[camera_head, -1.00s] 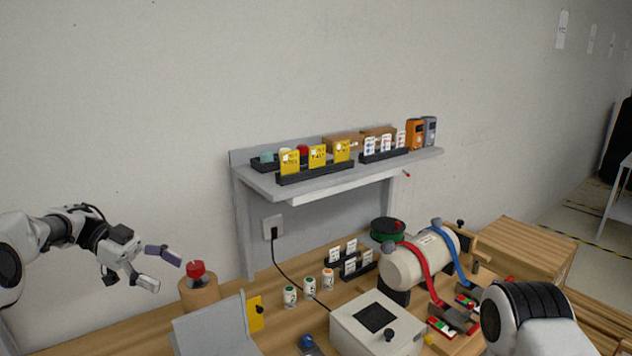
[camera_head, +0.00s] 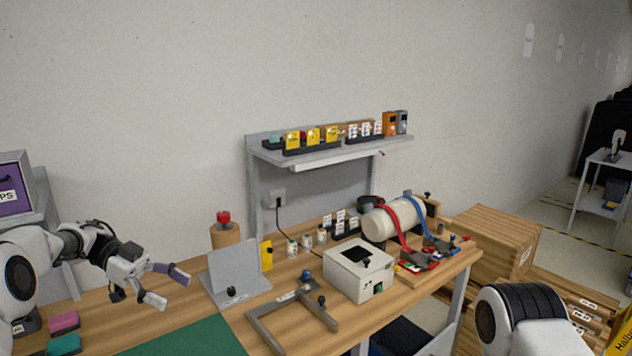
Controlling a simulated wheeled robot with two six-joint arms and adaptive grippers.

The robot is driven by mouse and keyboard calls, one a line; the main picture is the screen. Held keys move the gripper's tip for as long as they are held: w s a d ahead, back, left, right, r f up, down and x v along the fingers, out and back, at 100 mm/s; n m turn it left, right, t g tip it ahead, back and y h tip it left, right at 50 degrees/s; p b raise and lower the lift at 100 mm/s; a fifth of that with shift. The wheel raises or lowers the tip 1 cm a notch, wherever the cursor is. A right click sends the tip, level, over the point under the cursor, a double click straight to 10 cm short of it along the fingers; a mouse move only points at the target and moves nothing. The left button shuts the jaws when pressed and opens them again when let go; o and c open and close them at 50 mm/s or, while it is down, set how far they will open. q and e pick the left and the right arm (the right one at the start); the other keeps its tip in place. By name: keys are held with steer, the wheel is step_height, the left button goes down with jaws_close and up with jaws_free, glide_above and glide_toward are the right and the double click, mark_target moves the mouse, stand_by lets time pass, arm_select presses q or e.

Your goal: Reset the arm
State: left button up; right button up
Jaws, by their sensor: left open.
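My left gripper (camera_head: 170,286) is open and empty at the left of the view. It hangs above the wooden workbench (camera_head: 110,310), to the left of a grey tilted panel (camera_head: 238,275). My left arm (camera_head: 70,247) comes in from the left edge. Part of my right arm (camera_head: 520,320) shows at the lower right, but its gripper is out of view.
A white box (camera_head: 345,275) and a grey frame (camera_head: 262,330) stand on the bench. A strapped cream cylinder (camera_head: 385,222) lies behind them. A grey shelf (camera_head: 290,160) holds labelled cards. Wooden crates (camera_head: 492,238) stand at right. A green mat (camera_head: 190,342) lies in front.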

arm_select(q)
steer(key=s+d+f+n+t+h+b, duration=0.2)
steer(key=d+f+n+h, duration=0.15)
steer(key=d+f, duration=0.5)
steer(key=s+d+f+n+t+h+b, duration=0.15)
steer(key=d+f+n, duration=0.25)
steer(key=d+f, duration=0.4)
step_height(320, 180, down, 13)
steer(key=s+d+n+t+y+b, duration=0.2)
steer(key=n+t+y, duration=0.2)
steer(key=n+t, duration=0.4)
steer(key=s+a+f+n+g+y+b, duration=0.1)
steer(key=s+a+f+n+y, duration=0.1)
steer(key=s+f+y, duration=0.3)
steer(key=s+a+f+n+g+y, duration=0.1)
steer(key=s+a+f+n+y, duration=0.15)
steer(key=s+f, duration=0.35)
steer(key=s+a+f+g+y, duration=0.1)
steer(key=s+a+g+y, duration=0.2)
steer(key=s, duration=0.6)
steer(key=s+a+f+g+y, duration=0.2)
steer(key=s+a+g+y, duration=0.1)
steer(key=s+a, duration=0.4)
steer(key=s, duration=0.3)
steer(key=shift+s+a+g+y, duration=0.15)
steer(key=shift+s+g+y, duration=0.15)
steer(key=shift+g+y, duration=0.05)
arm_select(e)
step_height(320, 180, down, 7)
steer(key=w, duration=0.1)
